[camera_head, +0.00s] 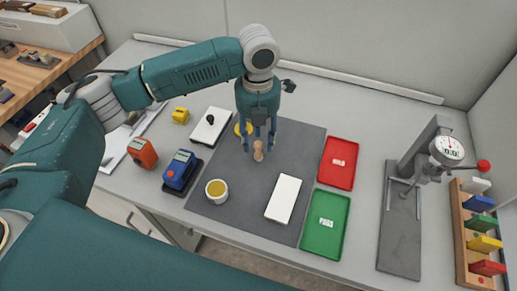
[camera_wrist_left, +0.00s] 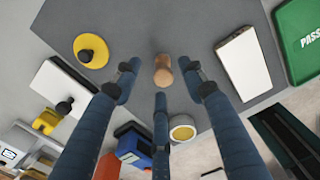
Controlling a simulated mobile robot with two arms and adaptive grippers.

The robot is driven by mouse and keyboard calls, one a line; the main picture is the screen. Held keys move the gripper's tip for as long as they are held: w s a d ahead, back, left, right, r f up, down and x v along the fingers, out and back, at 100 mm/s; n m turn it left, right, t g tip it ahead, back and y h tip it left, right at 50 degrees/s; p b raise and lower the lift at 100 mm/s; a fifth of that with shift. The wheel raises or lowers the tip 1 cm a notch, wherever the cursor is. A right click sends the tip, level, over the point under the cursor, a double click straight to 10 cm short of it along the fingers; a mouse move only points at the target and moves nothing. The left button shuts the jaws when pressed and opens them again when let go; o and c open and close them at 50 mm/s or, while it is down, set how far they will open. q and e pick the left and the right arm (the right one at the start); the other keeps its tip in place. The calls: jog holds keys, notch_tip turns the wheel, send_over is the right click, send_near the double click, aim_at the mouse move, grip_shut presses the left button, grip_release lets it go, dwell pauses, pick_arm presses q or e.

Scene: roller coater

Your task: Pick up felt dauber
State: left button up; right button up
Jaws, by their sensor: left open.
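The felt dauber appears to be the small tan-brown wooden peg (camera_head: 259,151) on the dark grey mat (camera_head: 230,190). It also shows in the left wrist view (camera_wrist_left: 163,72). My left gripper (camera_head: 258,136) points down above it with its fingers apart. In the left wrist view the fingertips (camera_wrist_left: 158,80) are spread around the dauber, with gaps visible on the sides. Whether any finger touches it, I cannot tell. The fingers hide part of the dauber's upper end in the head view. My right gripper does not show.
On the mat are a cup of yellow liquid (camera_head: 217,191), a white block (camera_head: 283,198) and a yellow disc (camera_wrist_left: 90,50) with a black knob. Red (camera_head: 338,163) and green (camera_head: 325,222) trays lie to the right, then a dial gauge stand (camera_head: 400,235). Blue (camera_head: 182,170) and orange (camera_head: 142,152) devices stand left.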

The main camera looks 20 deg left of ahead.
aim_at(259, 150)
pick_arm(q)
jog(key=f, duration=0.2)
jog(key=f+p, duration=0.1)
jog(key=shift+s+d+f, duration=0.15)
jog(key=shift+s+f, duration=0.05)
jog(key=shift+f, duration=0.15)
jog(key=shift+f+p, duration=0.3)
jog(key=shift+f, duration=0.3)
grip_shut()
jog(key=shift+r, duration=0.1)
